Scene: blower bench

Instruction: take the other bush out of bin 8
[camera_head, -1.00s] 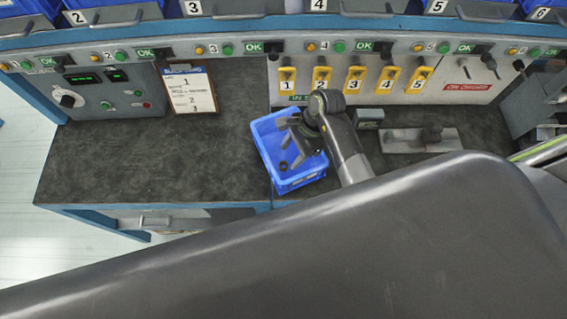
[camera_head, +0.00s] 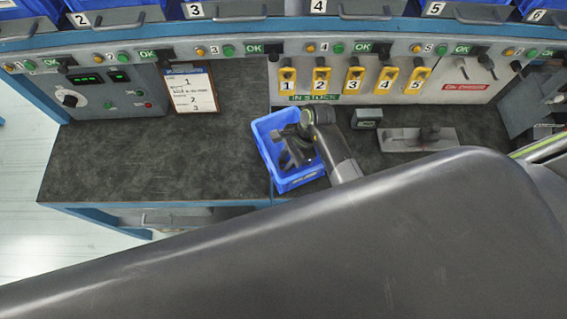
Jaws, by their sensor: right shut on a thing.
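A blue bin (camera_head: 264,143) stands on the dark bench top, a little right of the middle, near the front edge. I cannot read a number on it. My right gripper (camera_head: 289,161) reaches down into this bin, with its fingers below the rim. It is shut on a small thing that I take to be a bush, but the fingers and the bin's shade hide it. I cannot make out any other bush in the bin. My left gripper is not in view.
A clipboard (camera_head: 191,91) leans at the back, left of the bin. Yellow numbered holders (camera_head: 321,81) hang on the back panel. A small grey box (camera_head: 366,119) and a grey fixture (camera_head: 418,139) stand right of the bin. The bench left of the bin is clear.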

